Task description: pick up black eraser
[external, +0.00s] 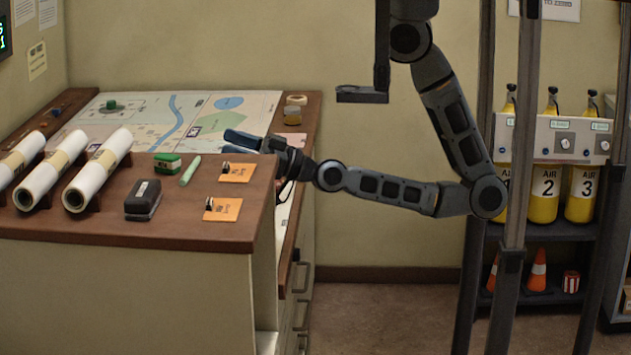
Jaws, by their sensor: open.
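The black eraser (143,199) is a dark block with a grey lower part. It sits on the raised wooden top at the front of the console, between the nearest white paper roll and the orange cards. My gripper (243,140) is open and appears empty. It is above the console near the map, to the right of and farther back than the eraser, pointing left. It is clear of the eraser. Part of the gripper's far side is hard to make out.
A green block (167,164) and a pale green stick (190,170) lie just behind the eraser. Orange cards (222,209) with small dark items lie to its right. The map (210,108) lies behind. Bare wood (130,232) is in front.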

